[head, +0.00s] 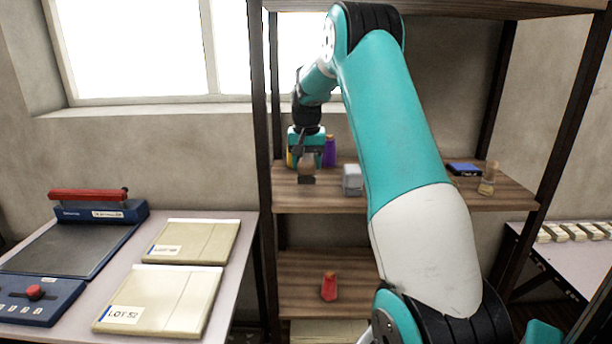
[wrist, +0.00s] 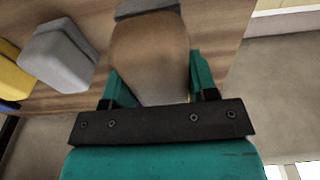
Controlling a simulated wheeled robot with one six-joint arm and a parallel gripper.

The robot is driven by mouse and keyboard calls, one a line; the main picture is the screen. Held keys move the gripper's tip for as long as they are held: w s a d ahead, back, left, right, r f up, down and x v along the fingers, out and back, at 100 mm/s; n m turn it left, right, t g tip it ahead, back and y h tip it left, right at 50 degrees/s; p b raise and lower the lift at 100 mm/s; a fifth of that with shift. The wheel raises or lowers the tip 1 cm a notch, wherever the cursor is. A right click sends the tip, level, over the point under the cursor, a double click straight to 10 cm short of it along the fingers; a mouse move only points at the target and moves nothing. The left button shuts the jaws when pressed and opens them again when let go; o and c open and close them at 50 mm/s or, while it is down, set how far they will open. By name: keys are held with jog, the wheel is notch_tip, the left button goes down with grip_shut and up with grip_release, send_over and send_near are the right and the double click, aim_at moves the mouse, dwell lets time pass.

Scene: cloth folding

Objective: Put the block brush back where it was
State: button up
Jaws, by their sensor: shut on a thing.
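The block brush (head: 306,170) has a brown block and a dark grey lower end. My gripper (head: 306,156) is shut on its brown block, over the left part of the middle wooden shelf (head: 330,204). In the wrist view the brush (wrist: 150,50) sits between the two teal fingers (wrist: 160,88), its grey end pointing away from the gripper. I cannot tell whether the brush touches the shelf.
A pale grey block (head: 352,180) stands right of the brush. A purple bottle (head: 329,152) and something yellow (head: 290,158) are behind my gripper. A blue box (head: 464,169) and a glass bottle (head: 487,180) stand farther right. A dark shelf post (head: 263,150) is close left.

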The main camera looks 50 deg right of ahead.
aim_at(306, 158)
jog(key=shift+f+p, duration=0.3)
jog(key=shift+f, duration=1.85)
jog(key=shift+f, duration=0.15)
jog(key=o, duration=0.9)
jog(key=r, duration=0.4)
jog(key=r+b, duration=0.1)
jog(key=r, duration=0.3)
jog(key=s+a+r, duration=0.1)
jog(key=r, duration=0.3)
jog(key=shift+a+r+b, duration=0.1)
jog(key=shift+r+b, duration=0.05)
jog(key=shift+b, duration=0.15)
